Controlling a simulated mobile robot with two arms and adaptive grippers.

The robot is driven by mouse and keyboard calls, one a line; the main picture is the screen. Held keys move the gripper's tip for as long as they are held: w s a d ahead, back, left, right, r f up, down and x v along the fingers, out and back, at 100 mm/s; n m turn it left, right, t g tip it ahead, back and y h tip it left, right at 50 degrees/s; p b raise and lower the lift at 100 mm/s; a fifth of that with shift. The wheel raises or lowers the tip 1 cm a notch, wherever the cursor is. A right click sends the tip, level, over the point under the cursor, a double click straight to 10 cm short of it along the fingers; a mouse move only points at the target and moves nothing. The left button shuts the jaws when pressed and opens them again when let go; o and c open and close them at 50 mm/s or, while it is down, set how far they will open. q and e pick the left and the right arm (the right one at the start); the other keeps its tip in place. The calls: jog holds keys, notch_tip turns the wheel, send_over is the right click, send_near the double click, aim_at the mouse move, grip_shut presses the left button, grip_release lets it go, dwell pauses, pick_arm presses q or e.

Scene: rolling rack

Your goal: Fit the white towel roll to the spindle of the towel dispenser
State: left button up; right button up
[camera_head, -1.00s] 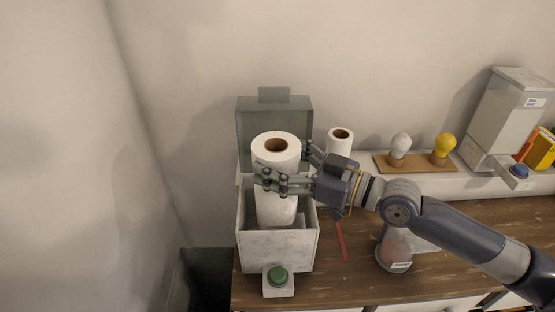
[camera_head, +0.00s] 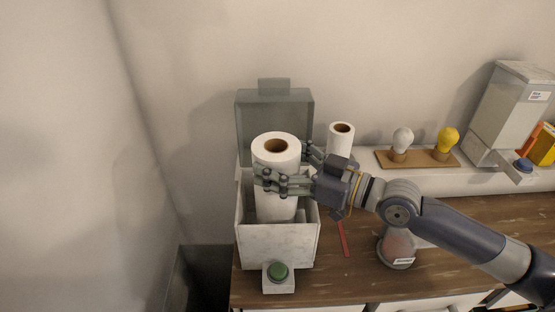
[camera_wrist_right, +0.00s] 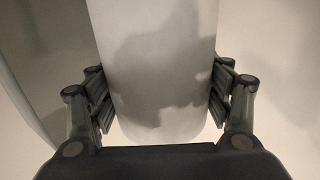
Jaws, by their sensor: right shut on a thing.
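The white towel roll (camera_head: 277,185) stands upright, its brown core facing up, with its lower part inside the open box of the towel dispenser (camera_head: 278,247). The dispenser's grey lid (camera_head: 275,110) is raised at the back. My right gripper (camera_head: 283,172) is shut around the roll from the right, one finger in front and the other behind. In the right wrist view the roll (camera_wrist_right: 155,70) sits between both fingers. The spindle is hidden, and I cannot tell whether the roll is on it. My left gripper is not in view.
A second paper roll (camera_head: 340,142) stands behind my right gripper. A white and a yellow bulb sit on a wooden board (camera_head: 415,160) at the back. A red strip (camera_head: 343,238) and a jar (camera_head: 398,248) are on the wooden counter.

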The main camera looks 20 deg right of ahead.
jog(key=shift+f+b, duration=2.95)
jog(key=shift+f, duration=0.3)
jog(key=o, duration=1.6)
jog(key=shift+v, duration=6.05)
